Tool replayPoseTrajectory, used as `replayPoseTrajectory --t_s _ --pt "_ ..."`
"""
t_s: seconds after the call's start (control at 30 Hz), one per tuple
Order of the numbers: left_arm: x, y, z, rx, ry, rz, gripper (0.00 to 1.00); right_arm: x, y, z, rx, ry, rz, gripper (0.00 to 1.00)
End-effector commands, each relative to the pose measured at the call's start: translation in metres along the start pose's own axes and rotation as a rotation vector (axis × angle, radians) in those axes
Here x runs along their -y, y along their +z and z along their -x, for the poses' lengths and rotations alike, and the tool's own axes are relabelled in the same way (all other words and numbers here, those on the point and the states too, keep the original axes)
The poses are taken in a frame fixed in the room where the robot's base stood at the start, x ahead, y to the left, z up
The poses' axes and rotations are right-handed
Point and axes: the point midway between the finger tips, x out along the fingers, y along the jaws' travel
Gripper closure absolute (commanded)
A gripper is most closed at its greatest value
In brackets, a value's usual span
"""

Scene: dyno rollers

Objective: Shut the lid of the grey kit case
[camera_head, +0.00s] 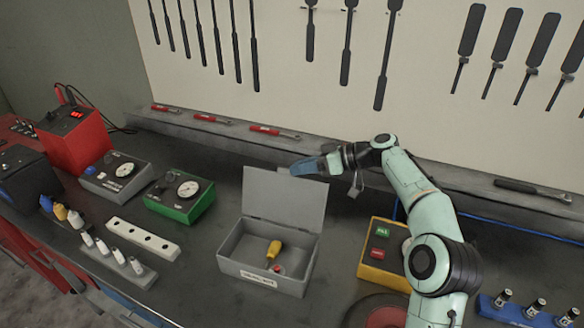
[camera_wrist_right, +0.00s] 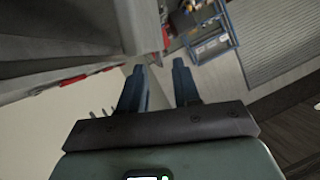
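The grey kit case (camera_head: 258,280) stands on the dark bench with its lid (camera_head: 282,202) raised, standing up at the back edge. Inside lie a yellow-handled tool (camera_head: 273,250) and a small red item (camera_head: 278,268). My right gripper (camera_head: 300,168) is at the lid's upper right edge, coming in from the right; its blue fingers overlap the lid's top in the picture. Whether they touch it I cannot tell. In the right wrist view, the two fingers (camera_wrist_right: 160,68) stand apart with a gap between them and nothing clearly held. My left gripper is out of view.
A yellow box with green and red buttons (camera_head: 376,268) stands close to the right of the case. A green meter box (camera_head: 180,202) and a white block with holes (camera_head: 143,240) are to the left. A ledge with red-handled tools (camera_head: 272,131) runs behind.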

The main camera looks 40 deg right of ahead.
Motion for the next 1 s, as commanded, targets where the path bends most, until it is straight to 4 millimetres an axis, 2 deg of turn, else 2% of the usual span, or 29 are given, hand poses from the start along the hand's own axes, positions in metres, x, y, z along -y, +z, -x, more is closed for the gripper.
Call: replayPoseTrajectory --t_s 0.03,0.2,0.57,0.6,0.67,0.7,1.0 --pt "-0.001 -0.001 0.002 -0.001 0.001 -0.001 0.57 0.002 -0.001 -0.009 0.0 -0.004 0.001 0.68" --pt "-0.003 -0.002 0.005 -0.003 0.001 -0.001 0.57 0.001 -0.001 -0.027 0.0 -0.003 0.0 0.68" --pt "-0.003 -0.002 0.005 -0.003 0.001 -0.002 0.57 0.0 0.0 -0.032 0.0 0.0 0.0 0.68" --pt "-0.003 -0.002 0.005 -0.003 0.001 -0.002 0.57 0.0 0.0 -0.032 0.0 0.0 0.0 0.75" --pt "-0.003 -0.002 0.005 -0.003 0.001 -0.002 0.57 0.0 0.0 -0.032 0.0 0.0 0.0 0.94" --pt "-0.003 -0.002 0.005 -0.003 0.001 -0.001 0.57 0.0 0.0 -0.032 0.0 0.0 0.0 1.0" --pt "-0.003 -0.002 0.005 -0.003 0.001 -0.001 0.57 0.0 0.0 -0.032 0.0 0.0 0.0 1.0"
